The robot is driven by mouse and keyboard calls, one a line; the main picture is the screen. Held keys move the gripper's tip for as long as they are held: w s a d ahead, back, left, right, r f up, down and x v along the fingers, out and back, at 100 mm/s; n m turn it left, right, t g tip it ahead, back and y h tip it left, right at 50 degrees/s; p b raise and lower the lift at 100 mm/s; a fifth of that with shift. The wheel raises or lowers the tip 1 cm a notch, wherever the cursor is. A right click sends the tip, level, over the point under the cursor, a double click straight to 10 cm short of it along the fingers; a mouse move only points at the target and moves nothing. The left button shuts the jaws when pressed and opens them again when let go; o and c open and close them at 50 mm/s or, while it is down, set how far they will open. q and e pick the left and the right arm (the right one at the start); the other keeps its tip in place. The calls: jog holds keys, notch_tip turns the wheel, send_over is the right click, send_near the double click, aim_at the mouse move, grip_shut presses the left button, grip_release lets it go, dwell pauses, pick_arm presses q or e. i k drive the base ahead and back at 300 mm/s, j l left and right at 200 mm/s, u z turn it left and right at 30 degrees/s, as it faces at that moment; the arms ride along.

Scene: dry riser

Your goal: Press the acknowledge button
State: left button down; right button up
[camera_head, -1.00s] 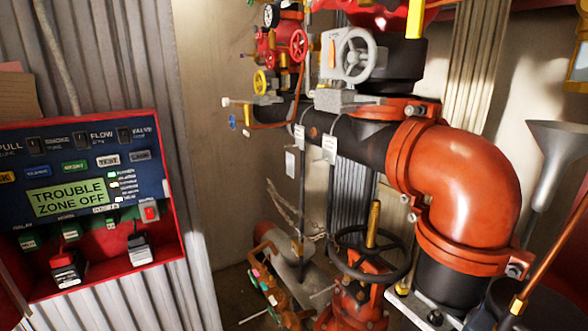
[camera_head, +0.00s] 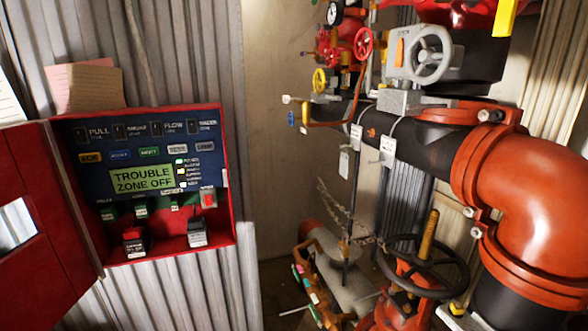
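The red alarm panel (camera_head: 240,200) hangs open on the corrugated wall at the left. Its blue face (camera_head: 110,180) carries a row of small buttons. The yellow button (camera_head: 91,157) at the left end of the row seems to be the acknowledge button; its lettering is small and reads roughly "ACK". To its right are a blue button (camera_head: 120,154), a green button (camera_head: 149,152), a white button (camera_head: 177,149) and a grey button (camera_head: 205,147). The green display (camera_head: 141,179) below reads "TROUBLE ZONE OFF". Neither of my grippers is in view.
The panel's red door (camera_head: 45,225) stands open at the left. Paper notes (camera_head: 92,88) are above the panel. Large red and black pipes (camera_head: 500,190), a grey handwheel (camera_head: 429,55) and a dark handwheel (camera_head: 423,265) fill the right. Bare wall (camera_head: 275,110) lies between.

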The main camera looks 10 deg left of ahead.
aim_at(91, 157)
jog(key=j+u, duration=0.15)
jog(key=u, duration=1.4)
jog(key=k+j, duration=0.05)
